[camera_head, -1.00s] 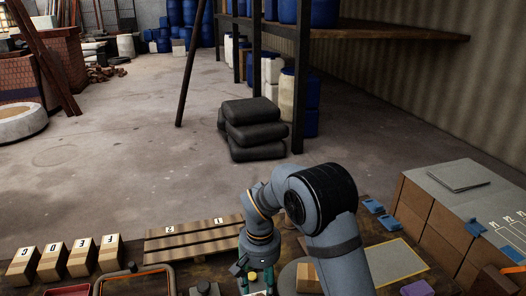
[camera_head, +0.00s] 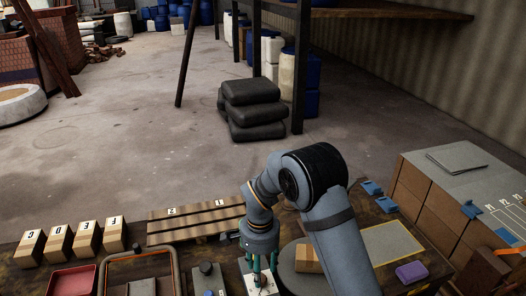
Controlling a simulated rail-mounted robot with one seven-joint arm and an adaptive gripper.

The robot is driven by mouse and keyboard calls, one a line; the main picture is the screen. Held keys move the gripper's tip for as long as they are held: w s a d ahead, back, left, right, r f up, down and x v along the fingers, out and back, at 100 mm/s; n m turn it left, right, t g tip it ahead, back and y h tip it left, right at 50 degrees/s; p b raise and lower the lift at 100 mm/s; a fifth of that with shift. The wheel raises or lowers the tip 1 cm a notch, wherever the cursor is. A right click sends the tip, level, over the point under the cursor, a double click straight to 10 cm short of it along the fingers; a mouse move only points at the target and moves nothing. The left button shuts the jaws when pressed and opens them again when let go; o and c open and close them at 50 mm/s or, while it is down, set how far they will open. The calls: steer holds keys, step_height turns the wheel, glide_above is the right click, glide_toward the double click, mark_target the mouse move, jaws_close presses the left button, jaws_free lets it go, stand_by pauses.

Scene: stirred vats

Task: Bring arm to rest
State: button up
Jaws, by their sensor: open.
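My arm reaches up from the bottom of the head view, bends at the elbow and comes down at the wrist. My gripper (camera_head: 262,272) points down at the bottom centre, with its greenish fingers apart. Nothing shows between the fingers. A small light plate (camera_head: 262,287) with dark marks lies beneath the fingertips; I cannot tell whether they touch it. My forearm covers part of the bench to the right of the gripper.
Lettered blocks (camera_head: 88,236) stand at the left of the bench, beside a slatted wooden rack (camera_head: 195,219). A red tray (camera_head: 72,281) and an orange-rimmed frame (camera_head: 138,254) are at front left. A tan block (camera_head: 307,258), purple block (camera_head: 411,272) and brown boxes (camera_head: 425,215) are at right.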

step_height(320, 180, up, 7)
steer(key=n, duration=0.8)
steer(key=shift+s+r+n, duration=0.2)
steer(key=shift+s+n, duration=0.2)
steer(key=shift+d, duration=0.1)
